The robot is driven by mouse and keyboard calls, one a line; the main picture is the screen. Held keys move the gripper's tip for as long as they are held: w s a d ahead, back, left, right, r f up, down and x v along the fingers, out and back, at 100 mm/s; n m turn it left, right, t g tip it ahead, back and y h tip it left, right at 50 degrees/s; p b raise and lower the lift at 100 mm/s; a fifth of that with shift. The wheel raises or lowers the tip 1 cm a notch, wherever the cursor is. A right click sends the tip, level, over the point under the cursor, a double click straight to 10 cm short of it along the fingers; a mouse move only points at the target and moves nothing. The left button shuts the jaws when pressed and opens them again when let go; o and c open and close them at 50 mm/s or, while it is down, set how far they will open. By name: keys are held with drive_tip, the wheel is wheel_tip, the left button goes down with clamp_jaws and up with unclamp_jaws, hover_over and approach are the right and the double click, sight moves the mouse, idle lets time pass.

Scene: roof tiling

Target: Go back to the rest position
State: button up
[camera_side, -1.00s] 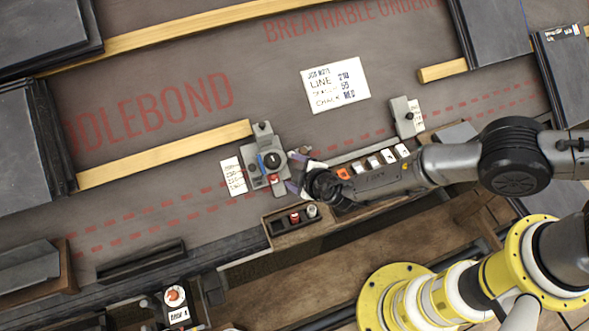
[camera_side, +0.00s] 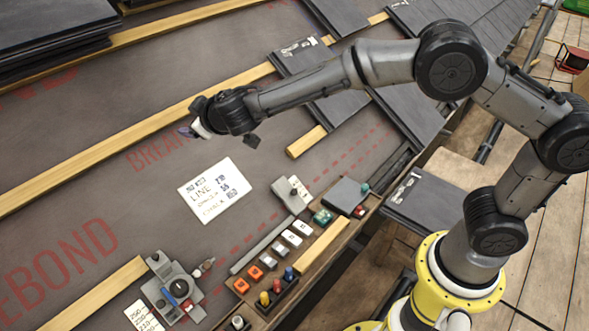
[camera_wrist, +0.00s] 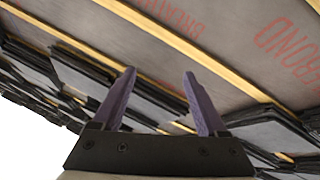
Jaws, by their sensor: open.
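My gripper (camera_side: 190,131) is raised above the roof underlay in the side view, up and left of the white job note. In the wrist view its two purple fingers (camera_wrist: 158,100) stand well apart with nothing between them. It touches nothing that I can see. My arm stretches across the upper part of the side view, above the slates at the upper right.
A grey clamp-like device (camera_side: 172,289) with a blue lever sits at the lower left. A wooden tray (camera_side: 277,297) holds coloured pegs and buttons. The job note (camera_side: 214,190) lies on the underlay. Slate stacks (camera_side: 50,40) stand at the upper left; wooden battens (camera_side: 100,175) cross the roof.

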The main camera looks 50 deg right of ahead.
drive_tip(key=s+d+r+m+h, duration=0.2)
drive_tip(key=s+d+r+m, duration=0.35)
drive_tip(key=d+r, duration=0.7)
drive_tip(key=s+d+r+m+g, duration=0.1)
drive_tip(key=s+d+r, duration=0.1)
drive_tip(key=s+d, duration=0.35)
drive_tip(key=s+d+r+g, duration=0.1)
drive_tip(key=s+d+r, duration=0.15)
drive_tip(key=s, duration=0.65)
drive_tip(key=s+f+g+y, duration=0.1)
drive_tip(key=s+f, duration=0.1)
drive_tip(key=s, duration=0.5)
drive_tip(key=s+f+g, duration=0.1)
drive_tip(key=s+f, duration=0.2)
drive_tip(key=s, duration=0.3)
drive_tip(key=s+a+f+n+g+y, duration=0.2)
drive_tip(key=s+a+f+y, duration=0.1)
drive_tip(key=s+f, duration=0.4)
drive_tip(key=shift+s+a+f+n, duration=0.3)
drive_tip(key=shift+s+a+n, duration=0.05)
drive_tip(key=shift+a, duration=0.5)
drive_tip(key=shift+c, duration=0.2)
